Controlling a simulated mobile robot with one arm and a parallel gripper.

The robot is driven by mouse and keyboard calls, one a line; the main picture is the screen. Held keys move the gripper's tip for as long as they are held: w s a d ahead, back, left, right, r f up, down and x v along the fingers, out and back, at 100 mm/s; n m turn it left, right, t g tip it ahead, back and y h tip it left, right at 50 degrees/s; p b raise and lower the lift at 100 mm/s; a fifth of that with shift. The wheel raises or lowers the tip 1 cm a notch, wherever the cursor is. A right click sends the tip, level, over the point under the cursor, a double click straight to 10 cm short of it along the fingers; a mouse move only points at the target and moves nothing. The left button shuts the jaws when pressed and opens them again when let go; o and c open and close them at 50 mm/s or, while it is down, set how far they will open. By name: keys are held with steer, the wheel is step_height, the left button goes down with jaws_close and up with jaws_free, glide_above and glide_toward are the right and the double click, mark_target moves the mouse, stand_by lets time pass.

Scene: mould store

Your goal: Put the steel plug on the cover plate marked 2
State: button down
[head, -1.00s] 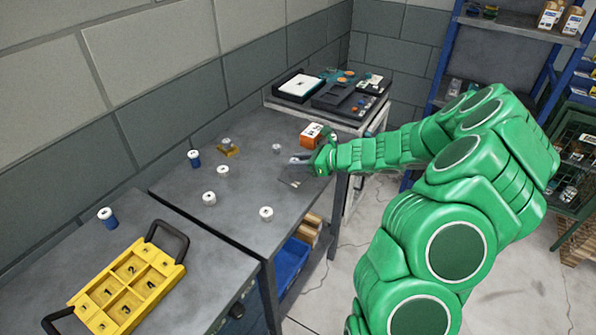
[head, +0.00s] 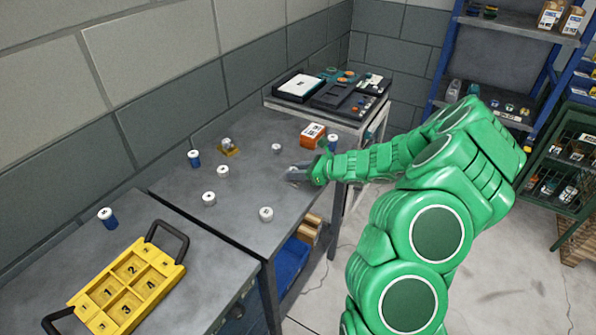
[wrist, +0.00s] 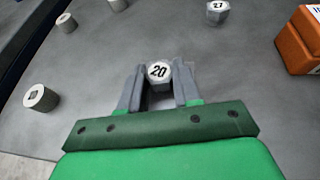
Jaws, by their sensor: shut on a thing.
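My gripper (head: 298,174) is at the right part of the dark grey bench, low over its top. In the wrist view my gripper (wrist: 159,80) is shut on a small grey hexagonal plug (wrist: 159,74) with a white top marked 20. In the head view that plug is hard to make out between the fingers. The plate marked 2 (head: 131,269) is in the yellow carrier (head: 75,304) at the lower left, beside those marked 1, 3 and 4. My gripper is well away from the carrier. Another hexagonal piece, marked 27 (wrist: 217,10), stands beyond my gripper.
White-topped grey cylinders (head: 209,199) stand on the bench (head: 245,185). Blue cylinders (head: 194,158) stand left and right. An orange box (head: 312,135) is near my gripper. A yellow-based piece (head: 228,150) sits farther back. The carrier's black handles (head: 168,240) stick up.

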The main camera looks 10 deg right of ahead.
steer(key=c, duration=0.8)
jaws_free()
steer(key=shift+f, duration=0.1)
